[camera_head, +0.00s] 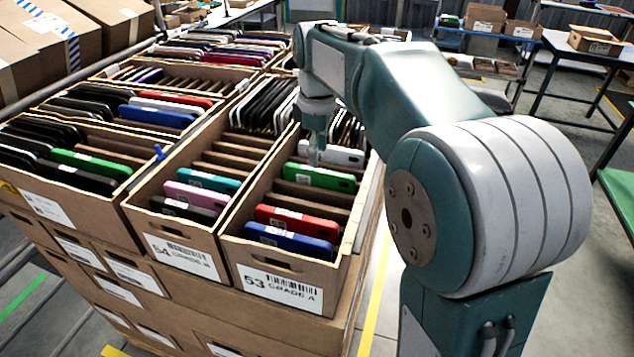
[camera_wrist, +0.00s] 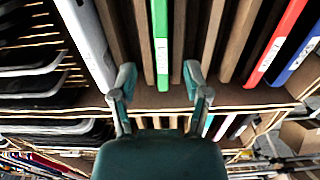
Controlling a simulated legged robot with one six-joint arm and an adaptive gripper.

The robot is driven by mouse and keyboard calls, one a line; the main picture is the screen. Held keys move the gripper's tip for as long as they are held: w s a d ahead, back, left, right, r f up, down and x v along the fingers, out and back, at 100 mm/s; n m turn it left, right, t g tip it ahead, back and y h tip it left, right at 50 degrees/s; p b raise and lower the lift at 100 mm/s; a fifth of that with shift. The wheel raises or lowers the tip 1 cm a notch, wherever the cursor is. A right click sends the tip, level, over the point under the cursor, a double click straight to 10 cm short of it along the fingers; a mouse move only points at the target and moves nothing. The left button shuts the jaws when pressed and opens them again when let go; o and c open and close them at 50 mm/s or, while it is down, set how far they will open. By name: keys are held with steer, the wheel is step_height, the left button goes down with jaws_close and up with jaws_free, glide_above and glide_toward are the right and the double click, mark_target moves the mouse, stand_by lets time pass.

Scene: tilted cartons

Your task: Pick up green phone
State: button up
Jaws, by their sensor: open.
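A green phone (camera_head: 320,177) stands on edge in a slot of the front carton labelled 53 (camera_head: 283,285). In the wrist view the green phone (camera_wrist: 162,42) is upright in the picture, between two cardboard dividers. My gripper (camera_head: 314,152) points down just above and behind it in the head view. In the wrist view my gripper (camera_wrist: 158,78) has its two fingers spread, one on each side of the green phone's line. I see no contact with the phone. Another green phone (camera_head: 90,163) lies in the left carton.
Carton 53 also holds a red phone (camera_head: 296,221), a blue phone (camera_head: 290,241) and a silver phone (camera_head: 331,154). Cardboard dividers (camera_wrist: 135,35) flank the green phone closely. Carton 54 (camera_head: 180,252) adjoins on the left. Empty slots lie between green and red.

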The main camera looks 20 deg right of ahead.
mark_target(318, 169)
step_height(318, 169, down, 5)
steer(key=shift+f, duration=0.15)
steer(key=shift+c, duration=0.3)
jaws_close()
